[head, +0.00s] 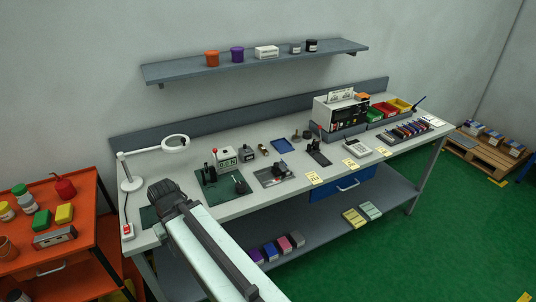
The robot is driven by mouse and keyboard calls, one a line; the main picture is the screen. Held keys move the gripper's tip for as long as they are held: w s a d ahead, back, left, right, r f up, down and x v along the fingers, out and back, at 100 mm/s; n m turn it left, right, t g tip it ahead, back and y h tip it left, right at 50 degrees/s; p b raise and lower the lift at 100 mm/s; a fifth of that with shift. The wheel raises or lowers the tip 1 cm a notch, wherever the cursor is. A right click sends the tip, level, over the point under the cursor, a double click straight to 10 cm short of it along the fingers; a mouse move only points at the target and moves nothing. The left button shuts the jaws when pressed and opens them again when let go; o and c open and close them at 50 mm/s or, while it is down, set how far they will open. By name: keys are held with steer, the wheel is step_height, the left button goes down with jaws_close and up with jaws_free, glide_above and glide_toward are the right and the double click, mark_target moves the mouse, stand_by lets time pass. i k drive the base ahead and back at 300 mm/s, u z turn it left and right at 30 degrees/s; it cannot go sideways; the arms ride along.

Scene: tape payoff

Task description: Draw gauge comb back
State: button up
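I cannot pick out the gauge comb for certain at this size. A small black fixture on a grey plate (273,175) stands mid-bench. Left of it, a black and white device (225,157) stands near a dark green mat (209,193) that carries more black parts. Right of the plate is a dark upright stand (318,152). My gripper (163,190) is at the end of my arm, over the bench's front left part and left of these fixtures. Its fingers are dark and foreshortened, so I cannot see whether they are open or hold anything. My arm hides part of the bench's front edge.
A magnifier lamp (131,184) stands at the bench's left end. A tester box (340,112), coloured bins (383,109) and a desk device (357,147) fill the right. A red cart (75,270) stands left. A shelf (200,73) hangs above.

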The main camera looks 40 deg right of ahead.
mark_target(277, 169)
steer(key=u, duration=0.1)
steer(key=i, duration=0.85)
steer(key=u, duration=0.05)
